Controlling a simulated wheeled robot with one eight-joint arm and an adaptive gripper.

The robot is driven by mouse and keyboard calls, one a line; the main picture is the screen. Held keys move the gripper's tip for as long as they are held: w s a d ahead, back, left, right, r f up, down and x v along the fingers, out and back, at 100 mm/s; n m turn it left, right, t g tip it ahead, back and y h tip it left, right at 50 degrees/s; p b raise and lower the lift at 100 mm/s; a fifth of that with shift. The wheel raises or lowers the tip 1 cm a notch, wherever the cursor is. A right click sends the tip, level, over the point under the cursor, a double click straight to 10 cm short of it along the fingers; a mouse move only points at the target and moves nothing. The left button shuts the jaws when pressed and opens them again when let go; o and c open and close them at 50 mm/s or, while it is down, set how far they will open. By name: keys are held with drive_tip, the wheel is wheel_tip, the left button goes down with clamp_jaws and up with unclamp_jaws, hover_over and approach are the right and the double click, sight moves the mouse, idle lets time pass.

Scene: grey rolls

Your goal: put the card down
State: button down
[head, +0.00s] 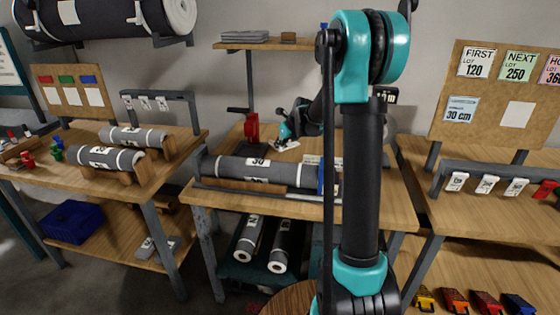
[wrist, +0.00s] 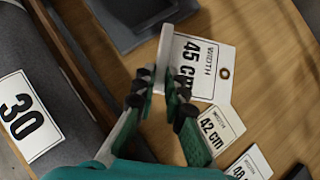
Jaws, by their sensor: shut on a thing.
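A white card marked "WIDTH 45 cm" (wrist: 203,62), with an eyelet hole, is at the fingertips of my gripper (wrist: 160,82) in the wrist view. My gripper is shut on the card's near end, and the card lies flat over or just above the wooden bench; I cannot tell if it touches. A "42 cm" card (wrist: 214,131) lies beside it, and another width card (wrist: 249,166) lies nearer the lower right. In the head view my gripper (head: 284,136) is low over the middle bench (head: 395,212), behind the grey roll.
A grey roll (head: 258,170) labelled 30 lies along the bench's front; it also shows in the wrist view (wrist: 45,60). A red device (head: 252,128) stands left of my gripper; a dark base (wrist: 137,22) is close to the card. Side benches hold rolls (head: 133,137) and hanging tags (head: 487,184).

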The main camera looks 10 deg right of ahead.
drive_tip(key=shift+f, duration=3.8)
drive_tip(key=shift+f, duration=0.1)
drive_tip(key=c, duration=1.6)
unclamp_jaws()
drive_tip(key=v, duration=1.2)
